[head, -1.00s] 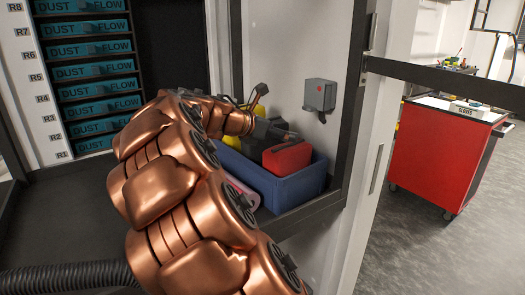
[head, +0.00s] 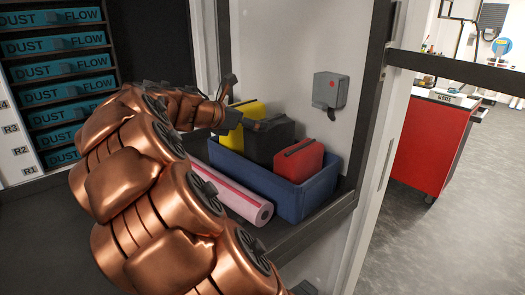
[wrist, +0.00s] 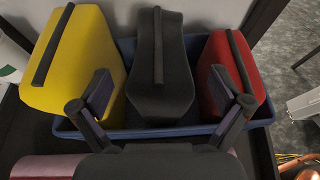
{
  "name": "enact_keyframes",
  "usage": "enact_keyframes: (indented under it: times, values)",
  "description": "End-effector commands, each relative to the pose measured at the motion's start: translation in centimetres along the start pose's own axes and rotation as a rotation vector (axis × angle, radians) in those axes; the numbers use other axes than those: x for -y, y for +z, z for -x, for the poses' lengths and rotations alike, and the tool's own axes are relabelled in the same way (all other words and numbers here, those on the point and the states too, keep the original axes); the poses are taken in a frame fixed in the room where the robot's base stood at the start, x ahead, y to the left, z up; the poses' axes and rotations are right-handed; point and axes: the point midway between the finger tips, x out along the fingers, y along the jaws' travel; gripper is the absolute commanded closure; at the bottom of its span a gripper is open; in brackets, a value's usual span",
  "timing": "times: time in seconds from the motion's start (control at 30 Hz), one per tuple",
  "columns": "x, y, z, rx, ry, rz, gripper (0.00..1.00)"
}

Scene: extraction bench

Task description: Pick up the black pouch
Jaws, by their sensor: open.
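The black pouch (wrist: 160,75) stands in a blue bin (head: 318,200) between a yellow pouch (wrist: 80,58) and a red pouch (wrist: 232,75). It has a dark ridge along its top. In the head view the black pouch (head: 264,144) is partly hidden by my gripper and the red pouch (head: 299,161). My gripper (wrist: 168,92) is open and empty. In the wrist view its fingers spread to either side of the black pouch's near part, the left one overlapping the yellow pouch and the right one the red pouch. I cannot tell whether they touch anything.
A pink roll (head: 243,201) lies on the dark bench just in front of the bin. A grey box with a red button (head: 331,92) is on the wall behind. A teal drawer rack (head: 60,69) stands at left, a red cart (head: 432,146) at right beyond the door frame.

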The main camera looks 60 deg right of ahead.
Motion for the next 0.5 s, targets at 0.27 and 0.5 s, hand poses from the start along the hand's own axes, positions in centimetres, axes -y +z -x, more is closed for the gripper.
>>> enact_keyframes:
  times: [0.27, 0.5]
  values:
    - [-0.3, -0.1, -2.0, 0.0, 0.008, 0.004, 0.0]
    - [-0.2, -0.1, -4.8, 0.0, 0.003, 0.004, 0.0]
